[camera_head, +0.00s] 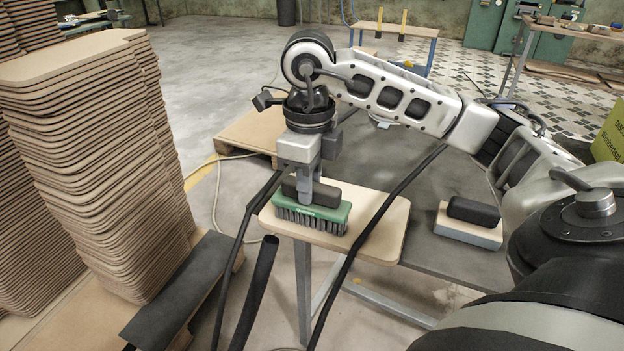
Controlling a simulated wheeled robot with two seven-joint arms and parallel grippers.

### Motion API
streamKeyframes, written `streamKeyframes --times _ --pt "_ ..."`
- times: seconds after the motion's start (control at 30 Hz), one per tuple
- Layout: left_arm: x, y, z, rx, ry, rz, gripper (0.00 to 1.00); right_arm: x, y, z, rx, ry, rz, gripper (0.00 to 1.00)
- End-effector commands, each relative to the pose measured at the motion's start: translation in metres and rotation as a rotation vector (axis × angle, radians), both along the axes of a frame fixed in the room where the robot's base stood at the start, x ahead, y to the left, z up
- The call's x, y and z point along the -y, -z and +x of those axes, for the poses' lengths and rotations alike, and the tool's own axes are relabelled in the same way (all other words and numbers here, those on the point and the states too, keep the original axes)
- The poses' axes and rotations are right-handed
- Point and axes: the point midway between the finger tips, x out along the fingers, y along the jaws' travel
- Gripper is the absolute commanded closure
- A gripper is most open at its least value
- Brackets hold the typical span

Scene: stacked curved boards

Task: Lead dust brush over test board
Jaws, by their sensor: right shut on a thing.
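The dust brush (329,211) has a green body, a black grip on top and dark bristles below. My right gripper (306,190) is shut on the brush's black grip from above. The brush is over the left part of the test board (384,228), a pale tan board with rounded corners on a metal-legged stand. The bristles are at or just above the board's surface; I cannot tell if they touch. My left gripper is not in view.
Tall stacks of curved boards (95,165) fill the left side. A sanding block (468,224) with a black grip rests on the dark surface right of the board. A pallet (252,130) lies behind. Dark hoses (256,290) hang in front of the stand.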

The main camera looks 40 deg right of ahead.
Motion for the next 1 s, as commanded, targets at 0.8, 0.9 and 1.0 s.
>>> streamKeyframes --times 0.8,0.9,1.0 --pt "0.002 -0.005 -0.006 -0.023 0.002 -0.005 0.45 -0.014 -0.002 0.028 0.0 0.0 0.001 1.0" --pt "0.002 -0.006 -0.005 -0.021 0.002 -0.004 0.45 -0.017 -0.002 0.034 0.0 -0.001 0.001 1.0" --pt "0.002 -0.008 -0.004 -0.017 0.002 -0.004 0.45 -0.02 -0.002 0.041 0.0 -0.002 0.002 1.0"
